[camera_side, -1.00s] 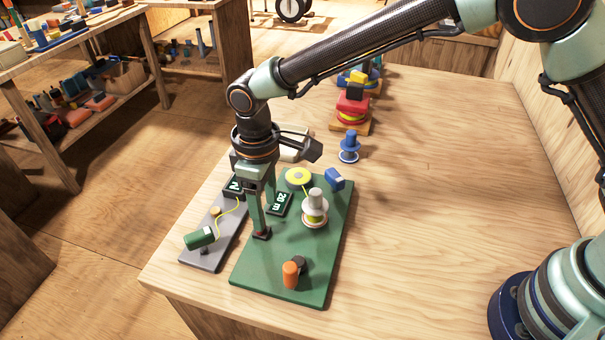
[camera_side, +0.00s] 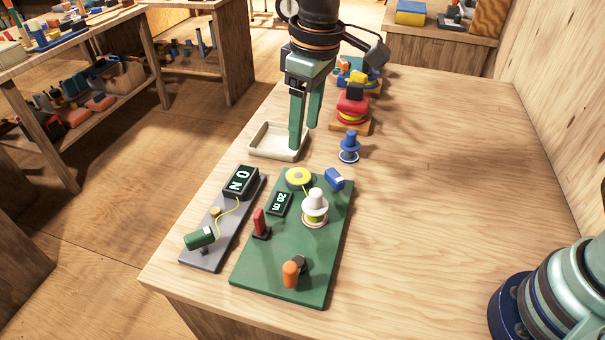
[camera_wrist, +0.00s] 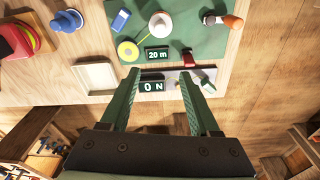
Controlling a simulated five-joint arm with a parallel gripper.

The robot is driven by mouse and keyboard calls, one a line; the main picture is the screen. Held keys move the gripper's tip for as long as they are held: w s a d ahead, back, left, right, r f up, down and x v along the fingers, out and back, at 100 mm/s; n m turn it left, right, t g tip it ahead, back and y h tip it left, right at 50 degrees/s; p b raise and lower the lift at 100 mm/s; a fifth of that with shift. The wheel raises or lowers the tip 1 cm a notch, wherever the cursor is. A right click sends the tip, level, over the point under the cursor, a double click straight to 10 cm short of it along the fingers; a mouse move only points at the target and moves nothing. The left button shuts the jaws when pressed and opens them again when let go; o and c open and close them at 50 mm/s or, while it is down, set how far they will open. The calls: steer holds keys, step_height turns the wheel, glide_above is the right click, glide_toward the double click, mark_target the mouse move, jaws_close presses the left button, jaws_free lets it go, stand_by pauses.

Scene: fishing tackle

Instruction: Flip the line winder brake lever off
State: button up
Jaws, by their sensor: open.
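The line winder is a green board (camera_side: 270,268) with a white-topped spool (camera_side: 315,205), a yellow disc (camera_side: 298,177), an orange knob (camera_side: 290,273) and a "20 m" display (camera_side: 279,203). Its red brake lever (camera_side: 259,221) stands roughly upright on a dark base at the board's left edge. The lever also shows in the wrist view (camera_wrist: 188,57). My gripper (camera_side: 303,138) is open and empty, raised beyond the board near the cream tray, well apart from the lever. Both fingers show in the wrist view (camera_wrist: 159,76).
A cream tray (camera_side: 262,150), a blue spool (camera_side: 349,148) and a red-yellow stack (camera_side: 351,106) stand farther back. The table's right side is clear.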

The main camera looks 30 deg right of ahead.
steer(key=s+d+r+m+t, duration=0.2)
steer(key=s+d+r+m, duration=0.1)
steer(key=d, duration=0.9)
steer(key=shift+v, duration=0.9)
steer(key=n+g, duration=0.3)
steer(key=n, duration=0.2)
glide_toward(258, 213)
steer(key=shift+h, duration=0.3)
steer(key=f, duration=1.1)
steer(key=shift+a, duration=0.25)
jaws_close()
